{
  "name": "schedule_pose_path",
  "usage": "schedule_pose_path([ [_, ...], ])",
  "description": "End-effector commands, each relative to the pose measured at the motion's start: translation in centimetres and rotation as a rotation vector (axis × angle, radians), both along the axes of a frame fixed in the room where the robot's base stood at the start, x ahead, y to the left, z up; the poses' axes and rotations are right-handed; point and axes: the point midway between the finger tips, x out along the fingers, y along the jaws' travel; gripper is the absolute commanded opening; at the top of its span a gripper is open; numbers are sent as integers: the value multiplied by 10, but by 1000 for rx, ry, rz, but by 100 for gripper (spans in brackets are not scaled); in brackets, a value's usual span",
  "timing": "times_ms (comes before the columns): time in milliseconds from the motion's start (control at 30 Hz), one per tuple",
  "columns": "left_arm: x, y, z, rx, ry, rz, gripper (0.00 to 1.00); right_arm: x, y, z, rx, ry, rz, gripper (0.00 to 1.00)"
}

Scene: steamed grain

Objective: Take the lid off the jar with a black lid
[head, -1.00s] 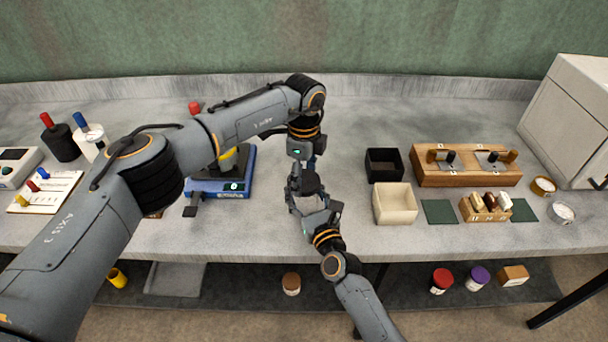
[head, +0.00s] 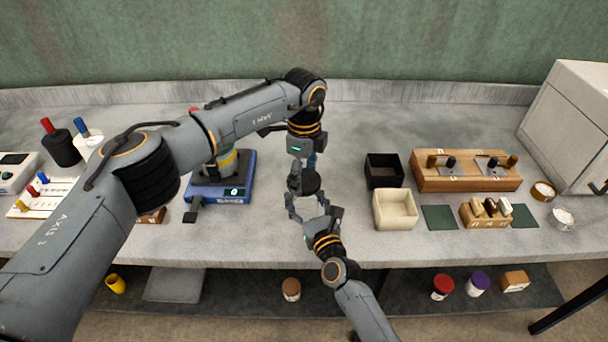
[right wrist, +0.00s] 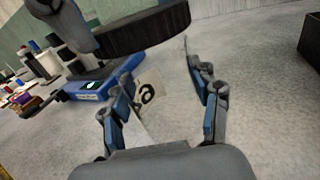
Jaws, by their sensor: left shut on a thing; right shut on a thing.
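The black lid (head: 309,184) is a dark disc gripped by my left gripper (head: 303,174), which reaches down from above. In the right wrist view the lid (right wrist: 145,32) is large at the top, with a finger of my left gripper (right wrist: 68,22) against it. My right gripper (head: 303,207) is just below and in front of the lid. Its fingers (right wrist: 165,88) are on either side of a pale label with a dark mark, apparently on the clear jar (right wrist: 149,97). The jar's glass hardly shows, so I cannot tell the gap between lid and jar.
A blue scale (head: 236,190) stands left of the grippers. A black box (head: 384,170) and a cream box (head: 396,209) stand close on the right. A wooden rack (head: 466,171) is farther right. The counter behind the boxes is clear.

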Motion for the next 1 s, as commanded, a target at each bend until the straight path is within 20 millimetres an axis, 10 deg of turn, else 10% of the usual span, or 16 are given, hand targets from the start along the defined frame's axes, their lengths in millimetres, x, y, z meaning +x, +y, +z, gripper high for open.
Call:
schedule_pose_path([
  [700,0,0,40,0,0,0,36,0,0,0,-1,1,0,0],
  [733,0,0,40,0,0,1,36,0,0,0,-1,1,0,65],
  [833,0,0,40,0,0,0,36,0,0,0,-1,1,0,86],
  [1000,0,0,40,0,0,0,36,0,0,0,0,0,0,88],
])
